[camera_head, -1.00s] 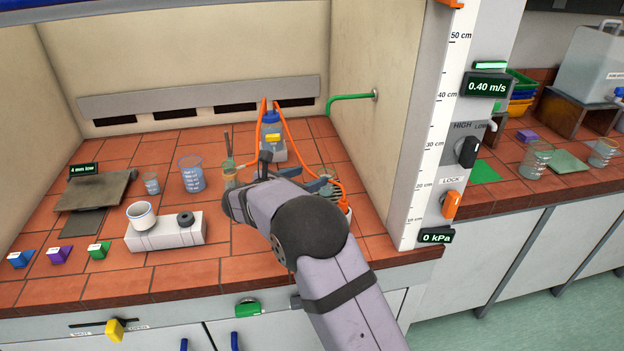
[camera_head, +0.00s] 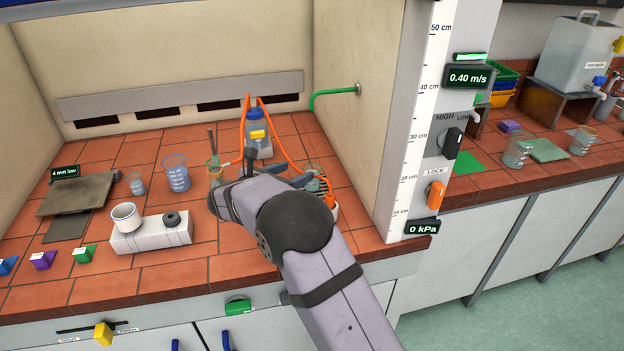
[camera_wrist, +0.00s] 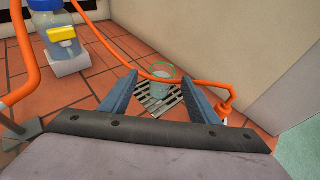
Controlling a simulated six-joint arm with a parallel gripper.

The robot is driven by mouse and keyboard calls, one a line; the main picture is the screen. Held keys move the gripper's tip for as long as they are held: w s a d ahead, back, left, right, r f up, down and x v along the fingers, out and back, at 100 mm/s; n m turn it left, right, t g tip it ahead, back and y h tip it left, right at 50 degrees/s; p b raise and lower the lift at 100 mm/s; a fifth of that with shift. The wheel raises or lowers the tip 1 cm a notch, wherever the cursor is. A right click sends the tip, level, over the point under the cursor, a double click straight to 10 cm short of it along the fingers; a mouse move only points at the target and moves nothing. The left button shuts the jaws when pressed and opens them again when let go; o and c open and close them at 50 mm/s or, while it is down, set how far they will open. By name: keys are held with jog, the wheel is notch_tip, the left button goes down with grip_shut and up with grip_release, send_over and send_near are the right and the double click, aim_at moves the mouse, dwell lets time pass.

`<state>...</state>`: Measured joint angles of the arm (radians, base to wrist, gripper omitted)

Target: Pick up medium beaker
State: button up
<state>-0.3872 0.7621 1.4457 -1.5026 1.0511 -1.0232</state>
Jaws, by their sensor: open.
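A clear beaker with a green rim (camera_wrist: 161,72) stands on or by a metal floor grate in the wrist view, ahead of and between my jaws, not touched. It also shows in the head view (camera_head: 312,171), partly behind my gripper. My gripper (camera_wrist: 158,88) is open and empty, its two blue fingers spread; it also shows in the head view (camera_head: 288,174). Other beakers are a larger one with blue marks (camera_head: 176,175), a small one (camera_head: 136,184) and one holding a rod (camera_head: 215,176). I cannot tell which is the medium one.
The hood's side wall (camera_head: 355,130) is close on the right. A white block (camera_head: 150,235) stands at the front left.

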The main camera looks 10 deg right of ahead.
aim_at(315, 168)
jog(key=shift+o, duration=0.4)
jog(key=shift+s+d+f, duration=0.2)
jog(key=shift+s+f, duration=0.1)
jog(key=shift+f, duration=0.2)
jog(key=shift+p+x, duration=0.7)
jog(key=shift+x, duration=0.8)
jog(key=shift+p+x, duration=0.85)
jog(key=shift+x, duration=1.3)
jog(key=c, duration=1.3)
jog(key=shift+r, duration=0.1)
